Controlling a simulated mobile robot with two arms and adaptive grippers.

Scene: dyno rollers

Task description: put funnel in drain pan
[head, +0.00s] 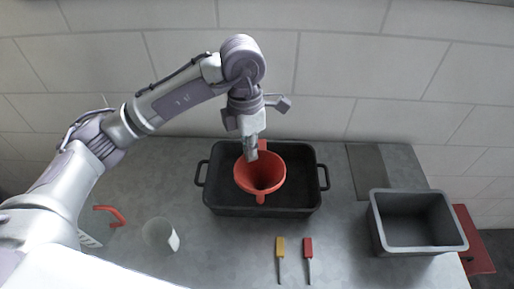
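The drain pan (222,208) is a black, rectangular pan with a handle at each end, standing on the grey worktop. A red-orange funnel (272,177) is over the pan's middle, wide mouth up, with a tab at its near and far sides. I cannot tell whether it rests on the pan floor or hangs just above it. My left gripper (251,154) points down at the funnel's far rim, with a fingertip showing against the inside of the mouth. The gap between its fingers is hidden, so its grip is unclear. My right gripper is not in view.
A grey open bin (417,248) stands at the right, with a red object (478,262) beyond it. Two screwdrivers, yellow-handled (280,249) and red-handled (308,249), lie in front of the pan. A clear cup (158,236) and a red handle (111,214) are at the left.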

